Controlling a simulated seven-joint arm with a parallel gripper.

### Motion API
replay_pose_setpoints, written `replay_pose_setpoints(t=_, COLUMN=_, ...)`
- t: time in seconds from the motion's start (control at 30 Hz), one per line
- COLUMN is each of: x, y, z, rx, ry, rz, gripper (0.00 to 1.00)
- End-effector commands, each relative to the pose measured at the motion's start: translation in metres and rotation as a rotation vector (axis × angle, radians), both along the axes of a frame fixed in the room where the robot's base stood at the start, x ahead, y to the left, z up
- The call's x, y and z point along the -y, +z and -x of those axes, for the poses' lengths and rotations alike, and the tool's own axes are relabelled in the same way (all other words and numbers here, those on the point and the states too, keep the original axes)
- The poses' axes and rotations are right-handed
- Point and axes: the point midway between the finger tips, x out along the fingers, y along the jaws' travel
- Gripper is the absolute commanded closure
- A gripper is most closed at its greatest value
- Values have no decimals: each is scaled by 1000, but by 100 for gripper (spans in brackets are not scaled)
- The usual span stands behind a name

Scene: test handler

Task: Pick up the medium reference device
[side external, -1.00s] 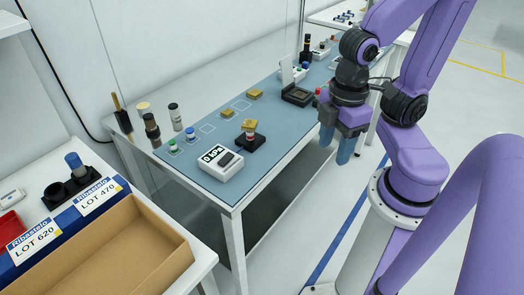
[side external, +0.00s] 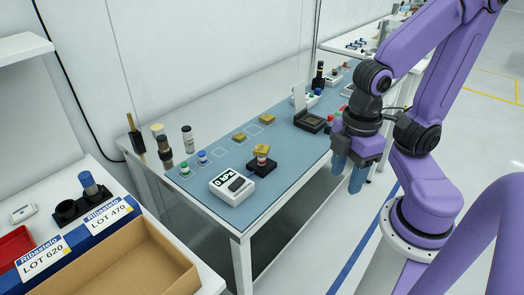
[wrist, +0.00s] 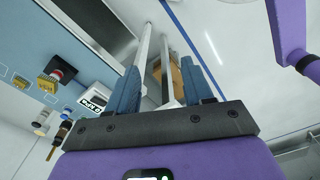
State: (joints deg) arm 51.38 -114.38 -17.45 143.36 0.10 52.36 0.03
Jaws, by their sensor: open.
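My gripper (side external: 349,174) is open and empty, its blue fingers pointing down beside the front edge of the bench, off the mat. Small gold devices lie on the blue mat: one at the back (side external: 267,118), one nearer the middle (side external: 239,137). A third gold piece (side external: 261,149) sits atop a red-and-white post on a black base. I cannot tell which is the medium reference device. Two gold pieces also show at the left of the wrist view (wrist: 47,84).
A black socket with raised lid (side external: 311,122) stands right of the gold devices. A white meter (side external: 231,186) is at the mat's front left. Green-capped (side external: 184,169) and blue-capped (side external: 202,157) pieces stand behind it. An open cardboard box (side external: 135,262) is at lower left. Empty outlined squares mark the mat.

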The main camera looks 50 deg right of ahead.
Motion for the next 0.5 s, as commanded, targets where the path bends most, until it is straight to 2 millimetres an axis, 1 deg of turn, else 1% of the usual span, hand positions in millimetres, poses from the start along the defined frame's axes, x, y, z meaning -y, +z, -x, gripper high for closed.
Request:
replay_pose_setpoints(t=0.27, x=0, y=0, z=0, rx=0, ry=0, rz=0, gripper=49)
replay_pose_setpoints(t=0.3, x=0, y=0, z=0, rx=0, ry=0, rz=0, gripper=46)
replay_pose_setpoints(t=0.37, x=0, y=0, z=0, rx=0, ry=0, rz=0, gripper=26)
replay_pose_setpoints(t=0.5, x=0, y=0, z=0, rx=0, ry=0, rz=0, gripper=26)
